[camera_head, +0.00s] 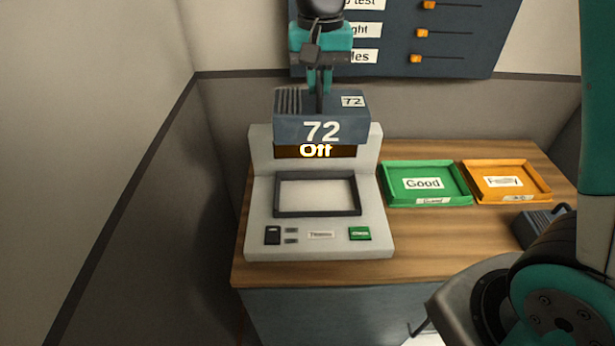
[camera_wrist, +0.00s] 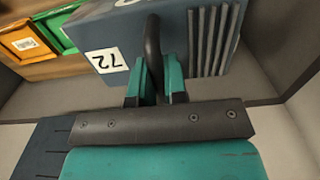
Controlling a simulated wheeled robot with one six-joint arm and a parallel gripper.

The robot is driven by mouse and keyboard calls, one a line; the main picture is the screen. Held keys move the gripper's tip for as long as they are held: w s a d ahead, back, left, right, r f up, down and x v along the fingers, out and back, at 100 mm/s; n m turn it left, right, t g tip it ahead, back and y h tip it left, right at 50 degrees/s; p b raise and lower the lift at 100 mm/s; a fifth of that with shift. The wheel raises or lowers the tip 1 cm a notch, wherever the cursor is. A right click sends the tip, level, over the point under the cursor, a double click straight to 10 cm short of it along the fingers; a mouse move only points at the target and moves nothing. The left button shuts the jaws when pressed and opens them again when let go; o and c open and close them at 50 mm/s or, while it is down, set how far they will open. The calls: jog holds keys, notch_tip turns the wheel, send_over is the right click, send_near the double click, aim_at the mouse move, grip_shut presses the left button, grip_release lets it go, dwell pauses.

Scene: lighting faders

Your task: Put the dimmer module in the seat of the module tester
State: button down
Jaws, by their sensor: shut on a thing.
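The dimmer module (camera_head: 320,128) is a dark blue-grey block marked 72, with ribs on one side and a black handle on top. My gripper (camera_head: 320,84) is shut on its handle and holds it in the air. In the wrist view the gripper (camera_wrist: 155,85) closes around the handle of the module (camera_wrist: 190,30). The module tester (camera_head: 258,200) is a pale grey unit on the bench. Its seat (camera_head: 318,193), a dark-framed recess, looks empty. The module appears above the seat and toward the tester's back panel, hiding part of it. The display reads Off.
A green Good tray (camera_head: 390,191) and an orange tray (camera_head: 547,190) lie right of the tester on the wooden bench (camera_head: 420,245). A dark object (camera_head: 537,228) sits at the right. A wall panel with faders (camera_head: 480,50) hangs behind.

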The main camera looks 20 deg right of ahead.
jog(key=shift+w+f, duration=0.15)
jog(key=shift+w, duration=0.2)
notch_tip(320, 180, down, 20)
jog(key=p, duration=0.2)
jog(key=shift+r+p, duration=0.2)
jog(key=shift+p, duration=0.2)
jog(key=shift+w, duration=0.1)
jog(key=c, duration=1.6)
grip_release()
jog(key=shift+f, duration=0.15)
jog(key=o, duration=0.5)
jog(key=shift+c, duration=0.2)
